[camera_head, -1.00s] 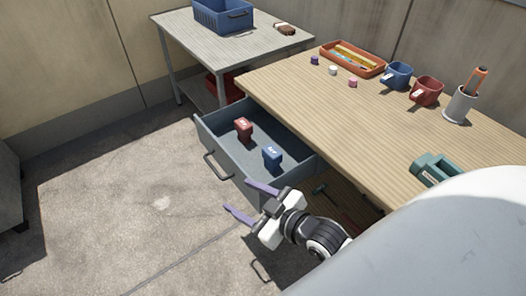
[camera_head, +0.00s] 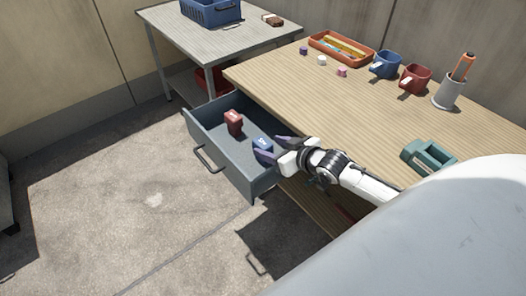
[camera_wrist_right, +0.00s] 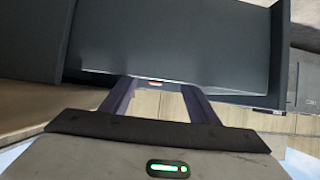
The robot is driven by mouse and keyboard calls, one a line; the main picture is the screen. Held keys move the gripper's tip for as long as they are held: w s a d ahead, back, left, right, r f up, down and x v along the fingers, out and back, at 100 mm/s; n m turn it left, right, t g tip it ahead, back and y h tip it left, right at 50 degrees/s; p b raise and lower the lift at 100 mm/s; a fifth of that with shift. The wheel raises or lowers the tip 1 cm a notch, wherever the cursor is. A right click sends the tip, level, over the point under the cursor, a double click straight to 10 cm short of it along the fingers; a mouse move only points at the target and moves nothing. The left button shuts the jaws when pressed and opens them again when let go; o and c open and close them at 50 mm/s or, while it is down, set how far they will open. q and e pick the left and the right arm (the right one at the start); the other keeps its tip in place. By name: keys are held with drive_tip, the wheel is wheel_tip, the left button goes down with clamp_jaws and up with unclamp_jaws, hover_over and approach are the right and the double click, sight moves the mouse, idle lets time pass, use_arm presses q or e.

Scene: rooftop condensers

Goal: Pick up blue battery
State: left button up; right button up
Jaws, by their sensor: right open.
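The blue battery (camera_head: 262,143) stands in the open grey drawer (camera_head: 198,121), near the side by the wooden table. Its lower part is hidden behind my right gripper (camera_head: 270,149). That gripper is open, with its purple fingers at the blue battery's near side; I cannot tell whether they touch it. A red battery (camera_head: 234,121) stands farther back in the drawer, to the left. In the right wrist view the open fingers (camera_wrist_right: 157,92) point over the grey drawer, and the blue battery cannot be made out there. My left gripper is not in view.
The wooden table (camera_head: 330,115) overhangs the drawer at right.

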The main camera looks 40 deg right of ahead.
sight(266, 145)
drive_tip(key=b+x, duration=0.1)
drive_tip(key=x, duration=0.4)
drive_tip(key=shift+d+f, duration=0.1)
drive_tip(key=shift+f, duration=0.05)
drive_tip(key=c, duration=1.3)
